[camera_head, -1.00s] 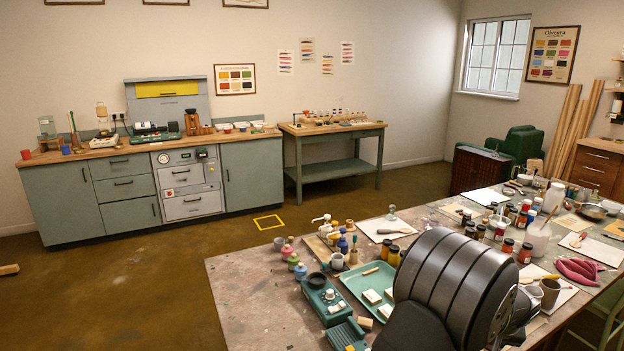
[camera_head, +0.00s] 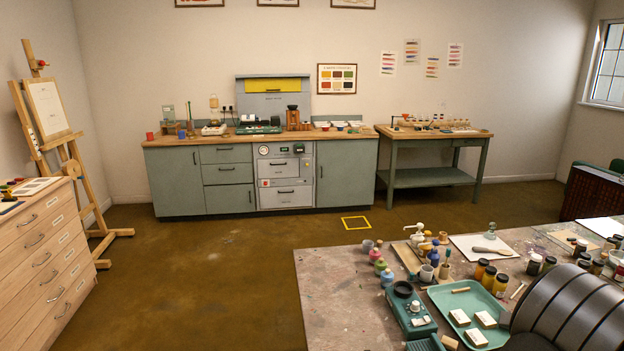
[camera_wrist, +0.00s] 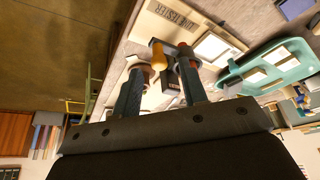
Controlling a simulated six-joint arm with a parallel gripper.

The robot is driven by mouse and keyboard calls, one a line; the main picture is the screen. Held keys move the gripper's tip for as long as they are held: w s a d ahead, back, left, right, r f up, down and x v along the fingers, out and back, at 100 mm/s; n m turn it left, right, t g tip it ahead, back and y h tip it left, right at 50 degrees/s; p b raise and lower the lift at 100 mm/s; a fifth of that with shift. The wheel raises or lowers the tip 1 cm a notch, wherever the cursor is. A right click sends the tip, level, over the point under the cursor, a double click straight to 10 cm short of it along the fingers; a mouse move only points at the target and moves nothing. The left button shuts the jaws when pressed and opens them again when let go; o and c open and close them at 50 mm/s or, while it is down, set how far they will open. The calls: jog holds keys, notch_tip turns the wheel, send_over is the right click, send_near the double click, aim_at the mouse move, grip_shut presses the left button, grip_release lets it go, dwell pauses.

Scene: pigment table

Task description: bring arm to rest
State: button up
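My arm (camera_head: 572,308) shows as a thick dark ribbed link over the right front corner of the head view, cut off by the picture edge. My gripper is hidden in that view. In the wrist view my gripper (camera_wrist: 160,72) has its two dark fingers apart, with a gap between them. Nothing is clearly held. A dark item and a yellow-orange item (camera_wrist: 158,55) appear beyond the fingertips; I cannot tell how far away they are.
The paint-stained table (camera_head: 335,300) holds a teal tray (camera_head: 446,296) with white blocks, jars, bottles and a green device (camera_head: 408,312). A drawer cabinet (camera_head: 45,250) and easel (camera_head: 75,160) stand left. Green cabinets (camera_head: 180,185) line the back wall. Open floor lies between.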

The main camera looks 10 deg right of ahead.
jog(key=v, duration=1.7)
jog(key=x, duration=1.8)
jog(key=shift+s+a+f, duration=0.1)
jog(key=shift+f, duration=0.4)
jog(key=v, duration=1.7)
jog(key=w+d+f+n+g+y, duration=0.1)
jog(key=w+d+n+g+y, duration=0.2)
jog(key=w+d+n, duration=0.2)
jog(key=shift+w+d+f+n, duration=0.2)
jog(key=shift+w+n, duration=1.55)
jog(key=shift+n, duration=0.25)
